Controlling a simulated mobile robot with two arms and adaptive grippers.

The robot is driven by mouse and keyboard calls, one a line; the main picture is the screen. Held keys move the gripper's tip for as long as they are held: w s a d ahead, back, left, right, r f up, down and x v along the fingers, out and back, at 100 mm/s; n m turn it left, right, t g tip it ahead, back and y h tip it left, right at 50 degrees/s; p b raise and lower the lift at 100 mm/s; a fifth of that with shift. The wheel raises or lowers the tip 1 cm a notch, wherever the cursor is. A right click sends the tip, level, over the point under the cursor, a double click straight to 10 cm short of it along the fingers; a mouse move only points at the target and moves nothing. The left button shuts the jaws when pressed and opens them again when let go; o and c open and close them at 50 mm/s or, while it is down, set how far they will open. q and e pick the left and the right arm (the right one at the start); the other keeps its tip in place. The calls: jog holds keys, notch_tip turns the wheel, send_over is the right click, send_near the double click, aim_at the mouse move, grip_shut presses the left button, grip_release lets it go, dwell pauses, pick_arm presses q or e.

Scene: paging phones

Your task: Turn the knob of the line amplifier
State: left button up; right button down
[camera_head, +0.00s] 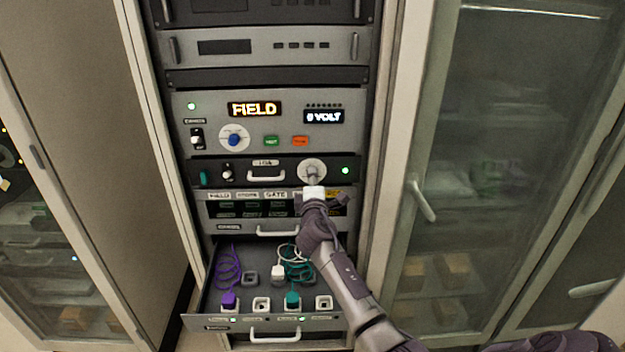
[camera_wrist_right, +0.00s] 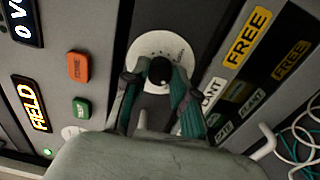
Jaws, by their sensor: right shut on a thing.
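The line amplifier (camera_head: 235,181) is a black rack panel with a round pale dial (camera_head: 312,161) at its right. In the head view my right gripper (camera_head: 313,183) reaches up from below and covers most of the dial's knob. In the right wrist view the dark knob (camera_wrist_right: 160,70) sits in the middle of the white dial plate (camera_wrist_right: 148,44). The fingers of my right gripper (camera_wrist_right: 157,80) are on either side of the knob, shut on it. My left gripper is in neither view.
Above is a grey panel (camera_head: 350,140) with a FIELD display, a blue knob (camera_head: 234,138), and green and orange buttons. Below, an open drawer (camera_head: 209,311) holds plugs with purple and teal cords under my right arm. A glass cabinet door (camera_head: 480,130) stands at the right.

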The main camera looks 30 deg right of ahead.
jog(key=shift+r, duration=0.1)
jog(key=c, duration=0.9)
grip_release()
jog(key=shift+d, duration=0.1)
jog(key=v, duration=1.2)
